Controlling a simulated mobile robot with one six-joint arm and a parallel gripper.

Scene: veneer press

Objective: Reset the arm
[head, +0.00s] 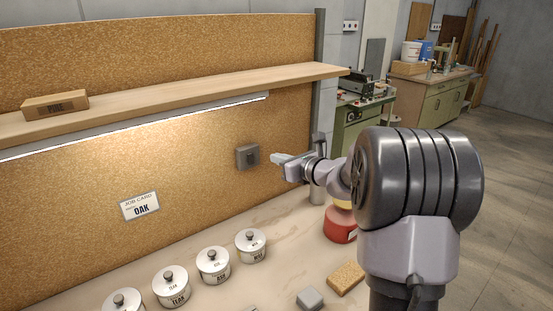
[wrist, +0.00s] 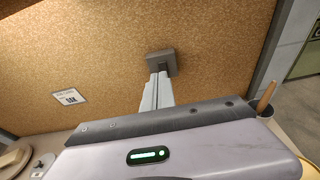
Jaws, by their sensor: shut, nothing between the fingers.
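My arm reaches from the right of the head view toward the corkboard (head: 80,200). My gripper (head: 274,158) is shut and empty, close to a small grey switch box (head: 247,157) on the board. In the wrist view the closed fingers (wrist: 157,88) point at the grey box (wrist: 162,62), and their tips overlap its lower edge. I cannot tell whether they touch it.
Several lidded pots (head: 213,264) stand on the bench below. A red container (head: 340,225), a tan block (head: 346,278) and a grey block (head: 310,298) lie near my arm. A wooden shelf (head: 190,93) with a lit strip runs above. A job card (head: 140,206) reads OAK.

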